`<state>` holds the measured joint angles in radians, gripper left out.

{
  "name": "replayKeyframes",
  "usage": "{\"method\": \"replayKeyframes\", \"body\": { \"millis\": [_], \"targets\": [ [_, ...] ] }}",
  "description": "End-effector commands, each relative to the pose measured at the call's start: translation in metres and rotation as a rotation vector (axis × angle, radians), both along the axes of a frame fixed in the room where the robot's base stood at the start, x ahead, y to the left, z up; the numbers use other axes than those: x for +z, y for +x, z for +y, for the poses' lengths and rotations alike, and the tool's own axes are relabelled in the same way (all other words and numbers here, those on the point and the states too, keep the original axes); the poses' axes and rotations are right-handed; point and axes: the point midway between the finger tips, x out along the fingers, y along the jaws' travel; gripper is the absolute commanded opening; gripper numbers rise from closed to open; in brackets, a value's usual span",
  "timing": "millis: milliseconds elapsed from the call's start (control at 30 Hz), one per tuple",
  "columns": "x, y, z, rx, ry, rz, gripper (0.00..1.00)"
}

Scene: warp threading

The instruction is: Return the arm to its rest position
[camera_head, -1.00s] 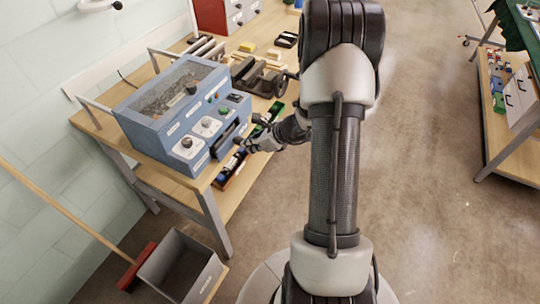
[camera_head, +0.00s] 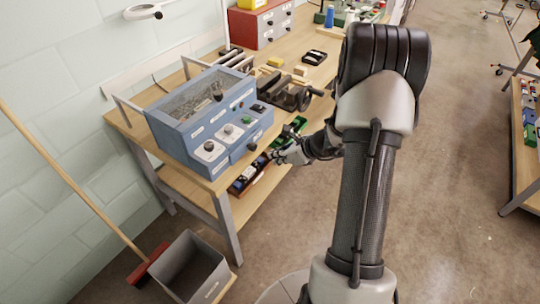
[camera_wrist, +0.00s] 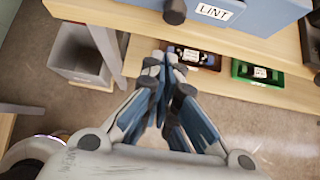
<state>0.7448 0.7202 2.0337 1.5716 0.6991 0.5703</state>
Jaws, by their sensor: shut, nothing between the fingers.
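My gripper (camera_head: 277,156) is shut and empty in the head view, just off the front of the blue machine (camera_head: 212,118) at the bench edge. In the wrist view my gripper (camera_wrist: 166,75) has its fingertips together, with nothing between them. Beyond the fingertips in that view are the bench's lower shelf (camera_wrist: 140,50) and the machine's underside edge with a "LINT" label (camera_wrist: 213,12). My arm reaches from the lower right toward the bench in the head view.
Below the bench top are a dark red bin (camera_wrist: 194,57) and a green bin (camera_wrist: 257,73). A vise (camera_head: 290,95) stands on the bench (camera_head: 330,62).

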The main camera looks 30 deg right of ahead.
Motion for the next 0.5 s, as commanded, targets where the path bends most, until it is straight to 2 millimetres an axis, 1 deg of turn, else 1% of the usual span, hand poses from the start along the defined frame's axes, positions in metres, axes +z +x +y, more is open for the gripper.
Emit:
{"method": "replayKeyframes", "body": {
  "millis": [33, 200, 300, 500],
  "targets": [
    [0.017, -0.007, -0.006, -0.005, -0.003, -0.005, 0.0],
    [0.041, -0.032, -0.015, -0.003, -0.003, -0.003, 0.0],
    [0.051, -0.042, -0.019, -0.002, -0.003, -0.002, 0.0],
    [0.06, -0.052, -0.023, -0.001, -0.003, -0.001, 0.0]
  ]
}}
